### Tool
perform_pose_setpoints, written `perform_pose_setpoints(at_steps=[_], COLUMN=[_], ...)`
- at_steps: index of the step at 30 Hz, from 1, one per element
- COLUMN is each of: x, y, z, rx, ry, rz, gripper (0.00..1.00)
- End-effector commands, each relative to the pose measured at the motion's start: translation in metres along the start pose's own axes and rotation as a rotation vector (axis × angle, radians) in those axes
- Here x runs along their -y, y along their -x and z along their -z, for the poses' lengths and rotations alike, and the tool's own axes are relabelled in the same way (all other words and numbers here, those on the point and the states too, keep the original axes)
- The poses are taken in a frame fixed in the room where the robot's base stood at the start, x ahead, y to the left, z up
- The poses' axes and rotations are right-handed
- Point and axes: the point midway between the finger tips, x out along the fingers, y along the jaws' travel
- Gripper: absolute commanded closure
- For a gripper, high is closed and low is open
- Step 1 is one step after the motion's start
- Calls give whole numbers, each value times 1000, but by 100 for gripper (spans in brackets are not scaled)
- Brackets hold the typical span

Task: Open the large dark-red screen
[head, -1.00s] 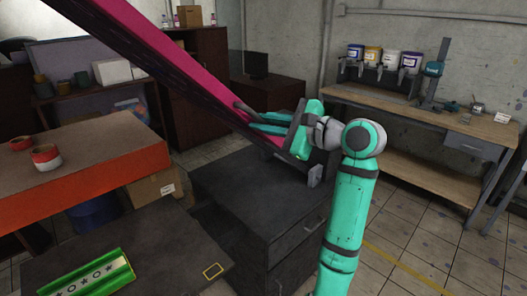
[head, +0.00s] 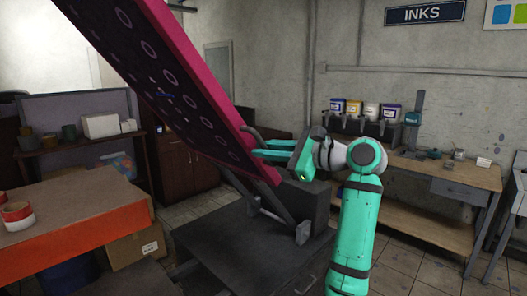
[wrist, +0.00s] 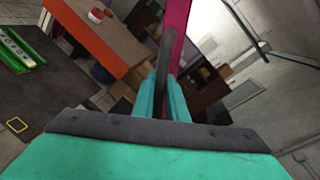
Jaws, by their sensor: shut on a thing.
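The large dark-red screen (head: 205,70) is tilted up steeply in the head view, hinged near its lower end above the dark cabinet. Its dark underside with a pattern of rings faces me. A grey bar handle (head: 251,139) stands out from its edge near the lower end. My gripper (head: 262,148) is shut on this handle, its teal fingers around it. The wrist view shows the grey handle (wrist: 166,52) between my fingertips (wrist: 164,88), with the magenta frame edge (wrist: 178,35) just beyond it.
A dark cabinet (head: 225,240) stands below the screen. An orange-edged table (head: 80,215) with tape rolls (head: 17,215) is at the left. A workbench (head: 425,170) with ink tubs (head: 370,110) is at the back right. A green patterned piece (wrist: 15,50) shows in the wrist view.

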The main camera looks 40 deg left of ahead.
Motion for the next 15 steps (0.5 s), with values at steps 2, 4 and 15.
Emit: perform_pose_setpoints(at_steps=[2, 4, 15], x=[-2, -2, -3], y=[-2, -2, -3], z=[4, 4, 0], rx=[-7, -7, 0], ry=[-4, -4, 0], rz=[-5, -5, -7], gripper=[100, 76, 69])
